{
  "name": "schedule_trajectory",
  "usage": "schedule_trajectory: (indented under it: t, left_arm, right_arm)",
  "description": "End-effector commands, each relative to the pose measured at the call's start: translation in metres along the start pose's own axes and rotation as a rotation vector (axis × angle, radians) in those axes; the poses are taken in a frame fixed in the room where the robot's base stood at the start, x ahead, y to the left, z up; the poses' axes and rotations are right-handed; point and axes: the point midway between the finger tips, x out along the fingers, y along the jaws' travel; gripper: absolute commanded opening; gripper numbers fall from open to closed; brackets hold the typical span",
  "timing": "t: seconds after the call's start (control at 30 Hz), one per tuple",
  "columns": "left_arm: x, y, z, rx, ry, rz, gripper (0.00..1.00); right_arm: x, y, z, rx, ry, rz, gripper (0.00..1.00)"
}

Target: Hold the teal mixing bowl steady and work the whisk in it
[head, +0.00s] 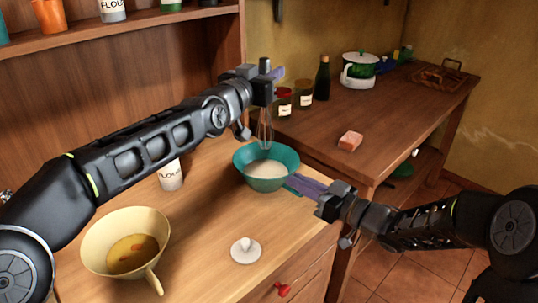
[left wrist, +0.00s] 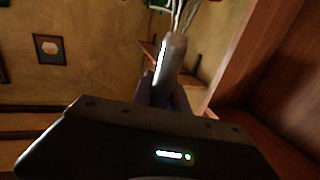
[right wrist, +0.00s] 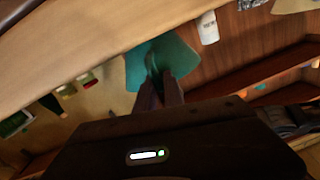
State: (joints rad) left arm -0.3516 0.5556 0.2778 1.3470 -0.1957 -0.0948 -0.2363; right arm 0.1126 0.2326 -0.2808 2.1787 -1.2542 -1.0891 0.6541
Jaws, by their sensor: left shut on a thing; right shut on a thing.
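The teal mixing bowl (head: 254,181) stands upright on the wooden counter with pale contents inside. The whisk (head: 264,128) hangs upright, its wire end at the bowl's far rim; I cannot tell whether it touches the contents. My left gripper (head: 268,78) is above the bowl, shut on the whisk's handle, which also shows in the left wrist view (left wrist: 171,62). My right gripper (head: 298,184) is at the bowl's near right side, shut on its edge. In the right wrist view the fingers meet the bowl (right wrist: 140,68).

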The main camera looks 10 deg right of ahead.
Motion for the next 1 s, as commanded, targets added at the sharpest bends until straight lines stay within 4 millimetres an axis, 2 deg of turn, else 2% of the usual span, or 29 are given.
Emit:
schedule_trajectory:
  t: [0.2,0.23,0.5,0.83,1.0]
  left_arm:
    - [0.000,0.000,0.000,0.000,0.001,0.000,0.00]
    - [0.000,0.000,0.000,0.000,0.001,0.000,0.00]
    - [0.000,0.000,0.000,0.000,0.001,0.000,0.00]
    - [0.000,0.000,0.000,0.000,0.001,0.000,0.00]
    - [0.000,0.000,0.000,0.000,0.001,0.000,0.00]
  right_arm:
    - [0.000,0.000,0.001,0.002,-0.003,0.001,0.00]
    - [0.000,0.000,0.001,0.002,-0.003,0.001,0.15]
    - [0.000,0.000,0.001,0.001,-0.001,0.001,0.37]
    - [-0.002,0.000,0.000,0.000,0.000,0.001,0.38]
    - [-0.017,0.001,-0.001,0.000,0.001,0.003,0.38]
